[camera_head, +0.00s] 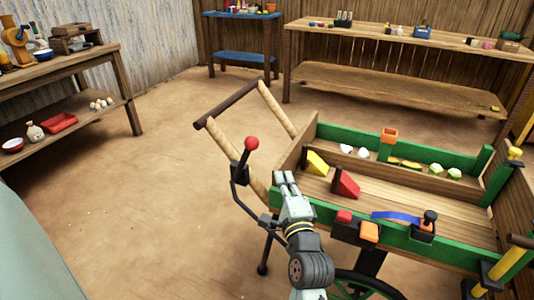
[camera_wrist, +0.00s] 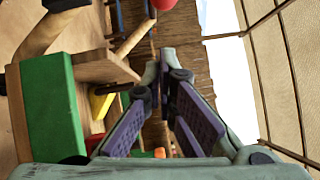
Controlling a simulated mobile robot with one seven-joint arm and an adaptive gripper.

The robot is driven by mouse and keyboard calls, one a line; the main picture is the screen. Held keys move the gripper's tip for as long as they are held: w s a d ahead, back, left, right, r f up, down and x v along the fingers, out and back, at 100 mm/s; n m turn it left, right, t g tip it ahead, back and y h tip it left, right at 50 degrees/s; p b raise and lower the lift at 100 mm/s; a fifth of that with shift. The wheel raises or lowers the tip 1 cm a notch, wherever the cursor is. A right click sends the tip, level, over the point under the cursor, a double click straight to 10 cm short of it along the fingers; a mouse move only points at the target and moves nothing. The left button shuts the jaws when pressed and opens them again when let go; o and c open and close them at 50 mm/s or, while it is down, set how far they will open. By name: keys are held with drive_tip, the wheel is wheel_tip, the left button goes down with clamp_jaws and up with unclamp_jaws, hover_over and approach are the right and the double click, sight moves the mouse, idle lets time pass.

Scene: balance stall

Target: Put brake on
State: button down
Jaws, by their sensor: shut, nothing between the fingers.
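A brake lever (camera_head: 242,164) with a round red knob (camera_head: 251,143) stands at the cart's left front corner, beside the handle. The black lever is bent and leans slightly right at its top. The red knob also shows at the top edge of the wrist view (camera_wrist: 163,4), beyond the fingertips. My gripper (camera_head: 284,176) is shut and empty. In the head view it appears right of and a little below the knob, by the cart's green front rail. In the wrist view its fingertips (camera_wrist: 160,60) come together below the knob, apart from it in the picture.
The wooden cart with green rails (camera_head: 464,249) holds a yellow wedge (camera_head: 317,163), a red wedge (camera_head: 345,184) and several small goods. The cart handle (camera_head: 228,103) rises behind the lever. Shelves line the walls. The dirt floor (camera_head: 150,200) at left is clear.

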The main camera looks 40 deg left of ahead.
drive_tip(key=w+a+r+p, duration=0.1)
drive_tip(key=w+a, duration=0.3)
drive_tip(key=a, duration=0.5)
drive_tip(key=shift+r+p, duration=0.2)
drive_tip(key=shift+p, duration=0.55)
drive_tip(key=shift+w+a+r, duration=0.1)
